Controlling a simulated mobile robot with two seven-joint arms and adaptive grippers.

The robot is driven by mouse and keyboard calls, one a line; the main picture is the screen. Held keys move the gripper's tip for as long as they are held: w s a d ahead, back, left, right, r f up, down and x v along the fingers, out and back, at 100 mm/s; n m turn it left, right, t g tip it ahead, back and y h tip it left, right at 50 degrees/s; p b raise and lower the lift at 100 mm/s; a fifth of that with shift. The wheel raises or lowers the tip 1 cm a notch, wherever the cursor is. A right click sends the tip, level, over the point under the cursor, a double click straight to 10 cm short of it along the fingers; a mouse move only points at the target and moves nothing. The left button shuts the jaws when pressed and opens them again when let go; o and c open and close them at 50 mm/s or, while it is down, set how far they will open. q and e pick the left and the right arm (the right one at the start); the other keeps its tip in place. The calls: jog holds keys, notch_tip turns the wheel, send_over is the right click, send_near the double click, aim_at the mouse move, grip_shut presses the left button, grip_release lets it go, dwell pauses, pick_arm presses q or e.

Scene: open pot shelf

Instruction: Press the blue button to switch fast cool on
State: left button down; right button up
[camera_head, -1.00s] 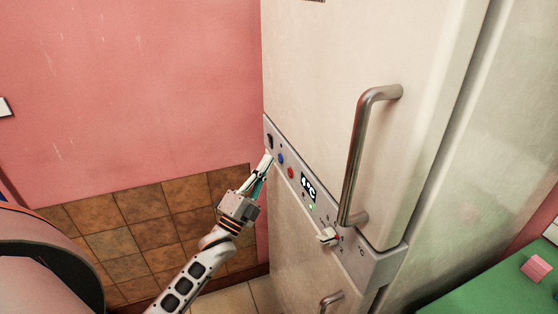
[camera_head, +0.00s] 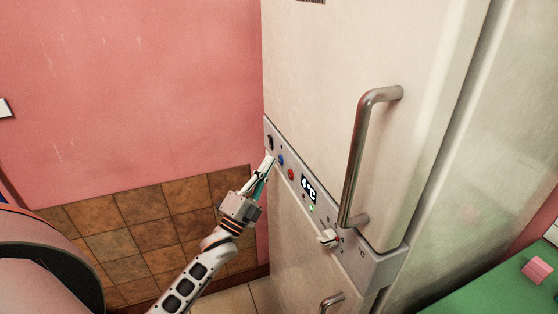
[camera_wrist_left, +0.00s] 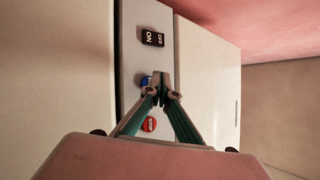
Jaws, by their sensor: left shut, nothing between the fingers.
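The blue button (camera_head: 281,160) is on the grey control strip of the fridge, between a dark switch (camera_head: 270,142) and a red button (camera_head: 291,174). My left gripper (camera_head: 268,163) is shut and empty, with its fingertips close beside the blue button. The red button there (camera_wrist_left: 149,125) is marked STOP, and the switch (camera_wrist_left: 152,38) reads ON and OFF. My right gripper is not in view.
The control strip (camera_head: 385,264) also carries a display (camera_head: 308,187) reading 4°C, a small green light and a knob (camera_head: 328,237). A long metal handle (camera_head: 356,150) stands out from the upper door. A green surface (camera_head: 490,290) with a pink block (camera_head: 535,268) is at right.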

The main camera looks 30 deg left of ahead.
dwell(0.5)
pick_arm(q)
jog(key=shift+w+d, duration=0.1)
jog(key=shift+w, duration=0.05)
jog(key=shift+w+d, duration=0.2)
dwell(0.5)
jog(key=shift+s+a, duration=0.3)
jog(key=shift+s, duration=0.05)
dwell(0.4)
